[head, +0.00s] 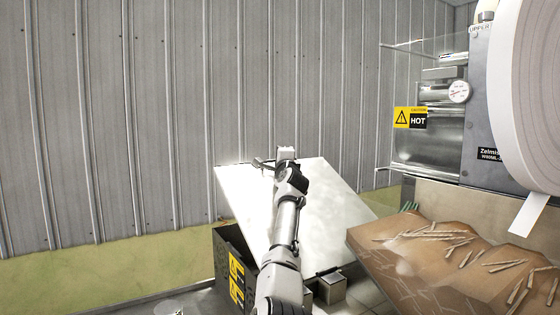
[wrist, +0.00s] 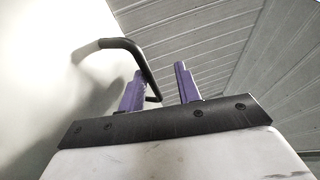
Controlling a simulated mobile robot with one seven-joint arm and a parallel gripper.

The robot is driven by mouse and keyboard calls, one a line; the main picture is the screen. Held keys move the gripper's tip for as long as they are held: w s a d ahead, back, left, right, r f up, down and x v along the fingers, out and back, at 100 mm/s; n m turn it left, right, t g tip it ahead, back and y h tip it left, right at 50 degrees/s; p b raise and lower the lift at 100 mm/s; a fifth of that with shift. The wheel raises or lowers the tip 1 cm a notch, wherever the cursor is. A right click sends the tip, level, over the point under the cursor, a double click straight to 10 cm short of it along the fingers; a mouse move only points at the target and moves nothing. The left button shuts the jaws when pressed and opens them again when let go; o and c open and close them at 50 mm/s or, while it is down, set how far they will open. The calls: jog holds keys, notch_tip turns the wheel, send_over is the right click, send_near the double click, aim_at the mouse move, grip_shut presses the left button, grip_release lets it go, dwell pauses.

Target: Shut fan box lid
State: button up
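The fan box lid (head: 325,215) is a large pale panel standing open and tilted over a dark box with yellow markings (head: 236,268). A dark curved handle (head: 262,163) is near the lid's upper left edge. In the wrist view the handle (wrist: 128,47) stands out from the pale lid surface (wrist: 45,75). My gripper (wrist: 160,70) is open, its two purple fingers apart. The handle's bent end reaches into the gap, close to the left finger; I cannot tell whether they touch. In the head view my arm partly covers the lid and box, and the fingers are not clear.
A ribbed grey wall (head: 150,110) stands behind the lid. At the right, a brown tray (head: 400,275) with several pale sticks lies close to the lid, below a machine with a HOT sign (head: 410,118) and a large white roll (head: 530,90).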

jog(key=shift+s+d+r, duration=0.1)
jog(key=shift+d, duration=0.1)
jog(key=b, duration=0.1)
jog(key=s+b, duration=0.1)
jog(key=b, duration=0.1)
jog(key=shift+s+d+f+b, duration=0.25)
jog(key=shift+f+b, duration=0.05)
jog(key=shift+f, duration=0.1)
jog(key=b+v, duration=0.7)
jog(key=v, duration=0.3)
jog(key=shift+s+a, duration=0.1)
jog(key=shift+s, duration=0.25)
jog(key=shift+s+b, duration=0.35)
jog(key=shift+s, duration=0.3)
jog(key=shift+f, duration=0.1)
